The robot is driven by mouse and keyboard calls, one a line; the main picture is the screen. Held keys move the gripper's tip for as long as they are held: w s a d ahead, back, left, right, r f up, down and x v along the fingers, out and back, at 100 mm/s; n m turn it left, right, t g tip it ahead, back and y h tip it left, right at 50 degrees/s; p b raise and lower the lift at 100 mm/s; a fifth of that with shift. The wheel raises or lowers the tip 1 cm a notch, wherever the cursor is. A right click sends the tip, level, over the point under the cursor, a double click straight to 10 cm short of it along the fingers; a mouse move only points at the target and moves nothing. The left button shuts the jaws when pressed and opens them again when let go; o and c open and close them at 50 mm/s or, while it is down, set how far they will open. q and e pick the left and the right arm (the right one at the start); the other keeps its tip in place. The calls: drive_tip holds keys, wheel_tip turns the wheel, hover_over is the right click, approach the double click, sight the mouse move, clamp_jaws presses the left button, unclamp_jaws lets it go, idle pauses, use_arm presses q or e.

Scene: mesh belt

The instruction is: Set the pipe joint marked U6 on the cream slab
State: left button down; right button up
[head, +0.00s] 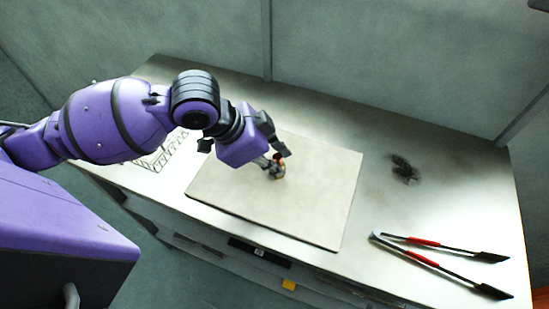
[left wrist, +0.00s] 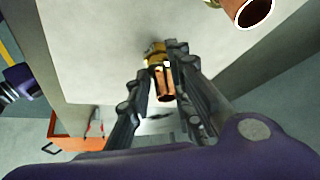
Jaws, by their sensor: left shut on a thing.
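My left gripper (head: 275,162) is shut on a brass and copper pipe joint (head: 280,174) over the cream slab (head: 315,200). In the left wrist view the pipe joint (left wrist: 165,82) sits between the fingertips of the gripper (left wrist: 162,68), with its brass part up and its copper end toward the camera. I cannot read a U6 mark on it. Whether it touches the slab I cannot tell. Another copper pipe piece (left wrist: 248,12) shows at the top right of the left wrist view, cut off by the frame. My right gripper is not in view.
A dark smudge or small object (head: 404,168) lies right of the slab. A wire rack or line drawing (head: 165,155) is at left. An orange box (left wrist: 72,135) stands below the table.

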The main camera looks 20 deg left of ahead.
use_arm(q)
drive_tip(key=shift+w+f, duration=0.1)
drive_tip(key=shift+w, duration=0.15)
drive_tip(key=c, duration=1.8)
unclamp_jaws()
drive_tip(key=shift+o, duration=1.2)
drive_tip(key=shift+s, duration=0.1)
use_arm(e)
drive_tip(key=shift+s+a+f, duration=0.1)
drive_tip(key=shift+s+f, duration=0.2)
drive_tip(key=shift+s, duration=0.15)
